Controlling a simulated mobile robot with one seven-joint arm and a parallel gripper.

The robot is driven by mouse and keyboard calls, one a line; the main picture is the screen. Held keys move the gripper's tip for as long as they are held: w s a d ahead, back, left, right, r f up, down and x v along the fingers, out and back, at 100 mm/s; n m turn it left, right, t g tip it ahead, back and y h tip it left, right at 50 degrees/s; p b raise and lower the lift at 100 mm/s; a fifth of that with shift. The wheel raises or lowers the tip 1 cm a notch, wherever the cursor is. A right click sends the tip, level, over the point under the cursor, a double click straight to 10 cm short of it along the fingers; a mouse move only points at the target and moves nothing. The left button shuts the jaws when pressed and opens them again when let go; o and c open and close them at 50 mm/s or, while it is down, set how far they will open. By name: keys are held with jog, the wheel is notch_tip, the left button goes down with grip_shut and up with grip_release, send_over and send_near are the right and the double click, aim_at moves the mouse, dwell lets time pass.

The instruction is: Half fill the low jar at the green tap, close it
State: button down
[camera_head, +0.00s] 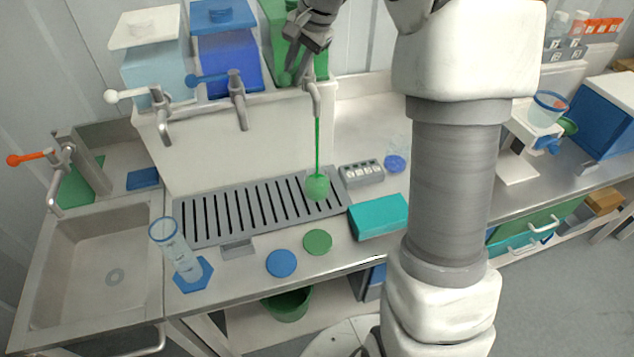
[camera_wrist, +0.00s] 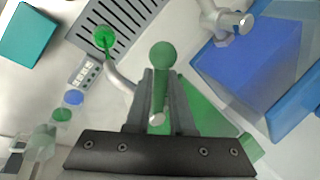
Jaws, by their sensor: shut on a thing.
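The green tap (camera_head: 313,95) stands at the right end of the row, below the green tank (camera_head: 278,30). My gripper (camera_head: 298,62) is at its lever. In the wrist view the green knob (camera_wrist: 163,55) of the lever sits at the fingertips, and my gripper (camera_wrist: 162,85) is shut on the lever. A green stream (camera_head: 318,140) runs from the spout down to the low jar (camera_head: 317,188). The jar stands on the slotted drip tray (camera_head: 190,228) and looks green inside; its exact level is unclear. It also shows in the wrist view (camera_wrist: 104,40).
A green disc (camera_head: 317,241) and a blue disc (camera_head: 281,263) lie on the front counter. A teal block (camera_head: 379,217), a grey rack (camera_head: 361,173) and a tall clear cylinder (camera_head: 175,248) stand nearby. The sink (camera_head: 95,275) is at left. My arm hides part of the right counter.

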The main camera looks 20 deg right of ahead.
jog(key=shift+w+a+m+t+h+p, duration=0.2)
jog(key=shift+w+m+h+p, duration=0.55)
jog(key=shift+m, duration=0.7)
jog(key=shift+w+a+m+t+h+p, duration=0.2)
jog(key=shift+w+m+h+p, duration=0.25)
jog(key=shift+m+p, duration=0.8)
jog(key=shift+w+a+m+t+h+p, duration=0.1)
jog(key=shift+w+a+m+h+p, duration=0.35)
jog(key=shift+m, duration=1.25)
jog(key=c, duration=0.8)
grip_release()
jog(key=shift+w+d, duration=0.15)
jog(key=shift+w, duration=0.1)
jog(key=shift+s+r, duration=0.1)
